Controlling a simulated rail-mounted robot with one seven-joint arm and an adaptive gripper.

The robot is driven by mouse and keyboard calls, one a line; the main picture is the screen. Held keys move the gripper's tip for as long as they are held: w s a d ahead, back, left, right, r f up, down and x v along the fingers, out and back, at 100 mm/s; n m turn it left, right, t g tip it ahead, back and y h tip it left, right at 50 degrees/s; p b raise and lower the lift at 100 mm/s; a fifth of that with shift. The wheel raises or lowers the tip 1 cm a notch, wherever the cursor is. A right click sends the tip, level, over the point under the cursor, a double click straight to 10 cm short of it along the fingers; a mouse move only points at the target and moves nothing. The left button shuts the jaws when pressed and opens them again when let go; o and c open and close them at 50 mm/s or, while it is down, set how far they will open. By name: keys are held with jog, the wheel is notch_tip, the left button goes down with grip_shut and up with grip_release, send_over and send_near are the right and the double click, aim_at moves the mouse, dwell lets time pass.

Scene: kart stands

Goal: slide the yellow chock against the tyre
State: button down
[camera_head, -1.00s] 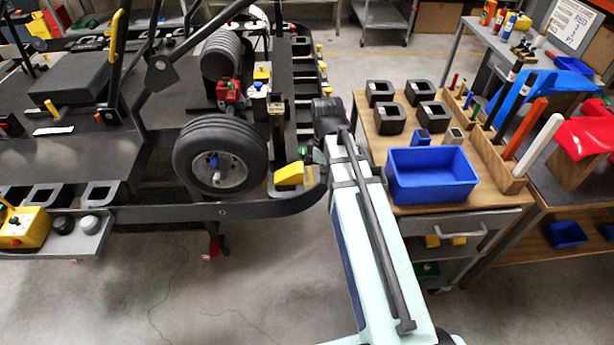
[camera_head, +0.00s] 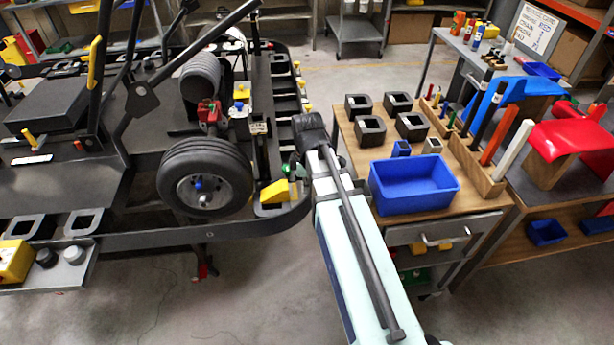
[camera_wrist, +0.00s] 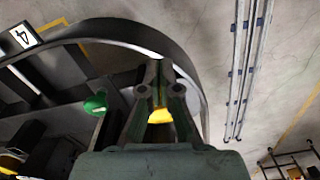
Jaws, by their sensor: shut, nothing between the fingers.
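The yellow chock (camera_head: 275,192) is a wedge on the black frame's corner, just right of the tyre (camera_head: 205,178), with a narrow gap seeming to show between them. My gripper is mostly hidden behind my own wrist in the head view, close to the right of the chock. In the wrist view my gripper (camera_wrist: 160,70) has its fingers together and empty. A yellow patch (camera_wrist: 160,116), probably the chock, shows between its finger links. Contact with the chock cannot be told.
A curved black rail (camera_head: 200,236) bounds the frame's corner. A green knob (camera_wrist: 95,103) is left of my fingers. To the right, a wooden bench (camera_head: 355,140) carries a blue bin (camera_head: 413,185) and several black blocks, close beside my arm.

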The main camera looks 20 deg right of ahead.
aim_at(286, 188)
jog(key=a+f, duration=0.1)
jog(key=w+a+f+p, duration=0.1)
jog(key=a+f+p, duration=0.1)
jog(key=shift+w+a+f, duration=0.25)
jog(key=shift+a, duration=0.1)
dwell(0.3)
jog(key=shift+w+a, duration=0.25)
jog(key=shift+a, duration=0.3)
jog(key=shift+w+a, duration=0.25)
jog(key=shift+a, duration=0.3)
